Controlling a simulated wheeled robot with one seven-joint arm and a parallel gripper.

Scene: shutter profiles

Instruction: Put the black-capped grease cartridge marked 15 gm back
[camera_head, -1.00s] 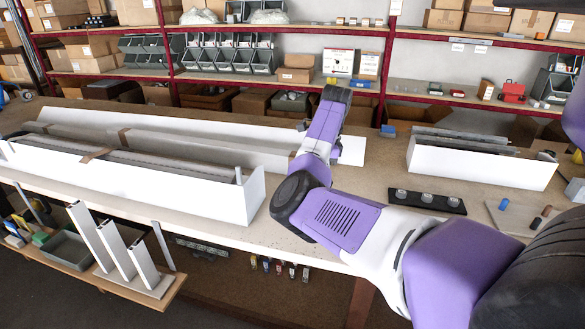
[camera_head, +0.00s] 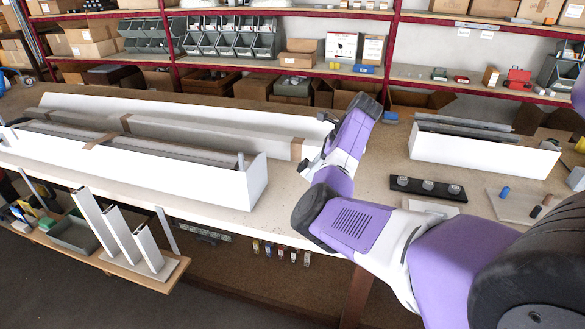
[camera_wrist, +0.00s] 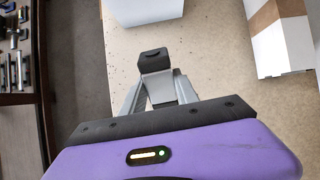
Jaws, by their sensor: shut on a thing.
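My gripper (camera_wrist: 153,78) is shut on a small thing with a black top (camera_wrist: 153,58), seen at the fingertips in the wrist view. It looks like the black-capped cartridge, but no marking is readable and its lower part is hidden. In the head view my gripper (camera_head: 308,168) is small and mostly side-on, above the bench near the right end of the long white profiles. A board (camera_head: 520,213) at the right of the bench carries a blue cylinder (camera_head: 504,192) and dark cylinders (camera_head: 541,205). Their markings are too small to read.
A long white box profile (camera_head: 200,180) lies left of my gripper. A black strip (camera_head: 410,186) with several pale round pieces lies right of my arm. A white trough (camera_head: 480,158) stands behind it. Upright white profiles (camera_head: 120,240) stand on a low shelf in front.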

